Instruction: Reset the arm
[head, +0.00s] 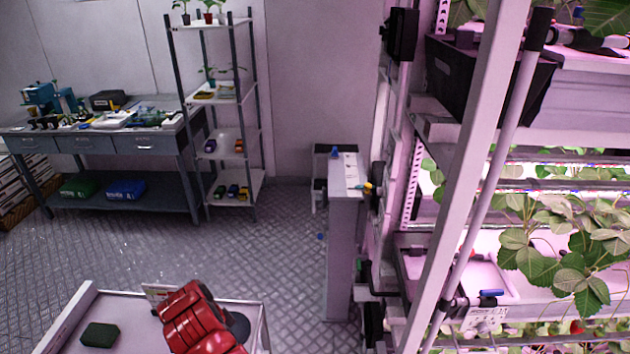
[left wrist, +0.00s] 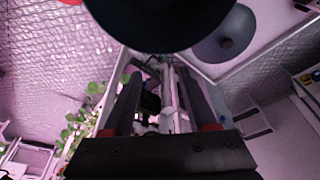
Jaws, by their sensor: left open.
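My left gripper (left wrist: 158,76) shows in the left wrist view with its two dark fingers spread apart. I see nothing held between them; a dark object and pale rails lie in the background beyond. In the head view, a red, jointed arm part shows at the bottom, over a light tray-like surface, and the left gripper's fingers cannot be made out there. My right gripper is in neither view.
The light tray (head: 130,312) at the bottom left holds a dark green block (head: 100,335). A plant rack (head: 470,170) fills the right side. A grey workbench (head: 110,145) and a shelf unit (head: 250,100) stand at the back. The metal floor between is mostly clear.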

